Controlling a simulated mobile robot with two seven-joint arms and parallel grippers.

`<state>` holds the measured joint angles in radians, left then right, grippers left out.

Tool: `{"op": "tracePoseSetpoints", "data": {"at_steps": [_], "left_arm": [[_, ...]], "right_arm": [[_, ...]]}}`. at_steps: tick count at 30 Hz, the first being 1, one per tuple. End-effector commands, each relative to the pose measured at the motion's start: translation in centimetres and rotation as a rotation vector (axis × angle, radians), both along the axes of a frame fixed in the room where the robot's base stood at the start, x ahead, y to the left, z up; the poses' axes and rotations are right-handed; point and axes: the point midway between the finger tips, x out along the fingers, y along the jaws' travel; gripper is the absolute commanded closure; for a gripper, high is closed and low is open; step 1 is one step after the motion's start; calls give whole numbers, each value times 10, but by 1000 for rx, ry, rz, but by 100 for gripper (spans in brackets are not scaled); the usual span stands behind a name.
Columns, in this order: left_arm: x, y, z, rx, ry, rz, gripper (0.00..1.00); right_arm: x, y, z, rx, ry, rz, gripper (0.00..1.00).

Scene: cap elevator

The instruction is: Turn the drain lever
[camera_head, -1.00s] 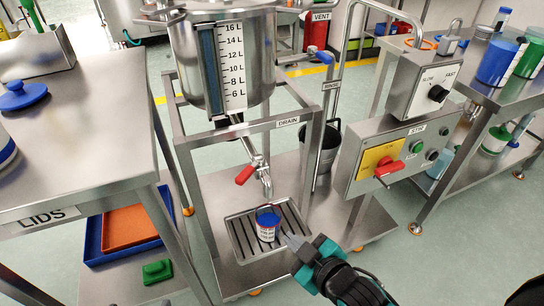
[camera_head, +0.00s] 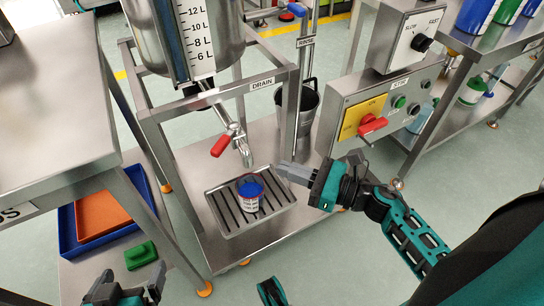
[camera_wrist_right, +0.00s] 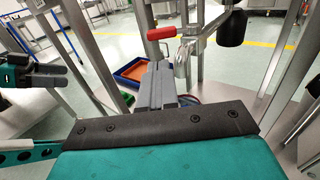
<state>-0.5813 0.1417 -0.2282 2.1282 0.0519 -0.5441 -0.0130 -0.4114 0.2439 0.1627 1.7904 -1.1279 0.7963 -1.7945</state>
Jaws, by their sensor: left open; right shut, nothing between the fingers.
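The drain lever has a red handle (camera_head: 221,146) on the metal drain tap below the tank, and it points down and left. In the right wrist view the red handle (camera_wrist_right: 161,33) lies roughly level, just beyond my fingertips. My right gripper (camera_head: 281,168) is shut and empty, to the right of the tap spout and apart from the lever. Its closed fingers also show in the right wrist view (camera_wrist_right: 156,82). My left gripper (camera_head: 130,283) is open and empty at the lower left.
The slotted drip tray (camera_head: 222,215) sits on the stand's lower shelf. The frame posts (camera_head: 180,195) flank the tap. A control box with a red switch (camera_head: 372,124) is at right, and a bucket (camera_head: 306,105) stands behind. A steel table (camera_head: 60,110) is at left.

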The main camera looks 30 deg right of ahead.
Motion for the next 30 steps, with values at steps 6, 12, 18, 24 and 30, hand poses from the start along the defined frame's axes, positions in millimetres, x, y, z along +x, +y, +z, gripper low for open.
{"op": "tracePoseSetpoints", "data": {"at_steps": [6, 12, 18, 24, 30], "left_arm": [[0, 0, -1, 0, 0, 0, 0], [0, 0, -3, 1, 2, -1, 0], [0, 0, -5, 2, 5, -2, 0], [0, 0, -6, 2, 7, -2, 0], [0, 0, -6, 2, 7, -2, 0]], "right_arm": [[36, 29, 2, 6, -4, -1, 100], [69, 55, 2, 5, -2, -3, 100], [90, 72, 1, 6, 0, -3, 100], [97, 79, 1, 5, 2, -3, 100], [98, 79, 1, 5, 2, -3, 100]]}}
